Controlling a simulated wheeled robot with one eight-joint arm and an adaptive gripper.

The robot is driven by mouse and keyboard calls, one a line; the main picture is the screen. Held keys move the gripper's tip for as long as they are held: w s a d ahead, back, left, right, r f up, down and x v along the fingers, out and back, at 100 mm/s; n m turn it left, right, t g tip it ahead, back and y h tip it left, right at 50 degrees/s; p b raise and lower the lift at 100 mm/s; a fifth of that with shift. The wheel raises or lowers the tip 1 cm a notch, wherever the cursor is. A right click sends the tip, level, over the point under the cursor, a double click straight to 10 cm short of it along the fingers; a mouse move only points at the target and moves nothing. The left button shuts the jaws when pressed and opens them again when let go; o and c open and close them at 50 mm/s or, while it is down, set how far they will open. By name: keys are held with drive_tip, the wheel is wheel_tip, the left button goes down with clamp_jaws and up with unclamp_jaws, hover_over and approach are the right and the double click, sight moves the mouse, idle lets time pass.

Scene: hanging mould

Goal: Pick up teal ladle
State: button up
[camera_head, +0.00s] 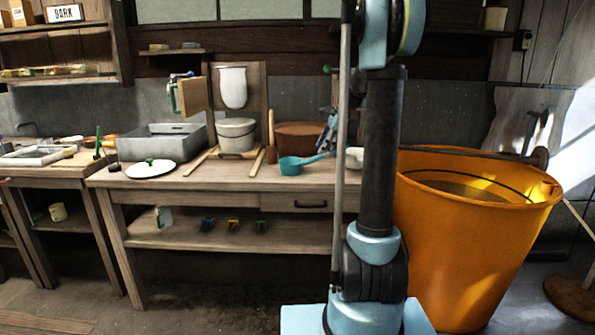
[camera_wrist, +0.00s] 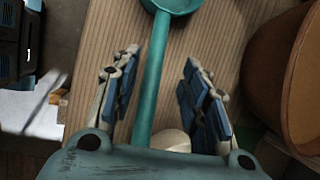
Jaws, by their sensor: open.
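The teal ladle (camera_head: 291,165) lies on the wooden workbench (camera_head: 232,178), its bowl to the left and its handle running right. In the wrist view the ladle's handle (camera_wrist: 152,85) runs lengthwise between the two fingers, with its bowl partly cut off at the top edge. My gripper (camera_wrist: 160,80) is open, one blue-padded finger on each side of the handle, with gaps on both sides. In the head view my gripper (camera_head: 327,138) is over the handle end, partly hidden behind my arm. I cannot tell its exact height above the handle.
A brown tub (camera_head: 300,136) stands just behind the ladle. A white lid (camera_head: 150,168) and a grey basin (camera_head: 161,141) are farther left. A white pot (camera_head: 236,135) sits below a hanging white vessel (camera_head: 233,87). A large orange bucket (camera_head: 465,250) stands right of the bench.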

sight(320, 156)
drive_tip(key=shift+s+x, duration=0.15)
drive_tip(key=shift+x, duration=1.15)
drive_tip(key=shift+s+x, duration=0.2)
drive_tip(key=shift+x, duration=1.1)
drive_tip(key=shift+d, duration=0.15)
clamp_jaws()
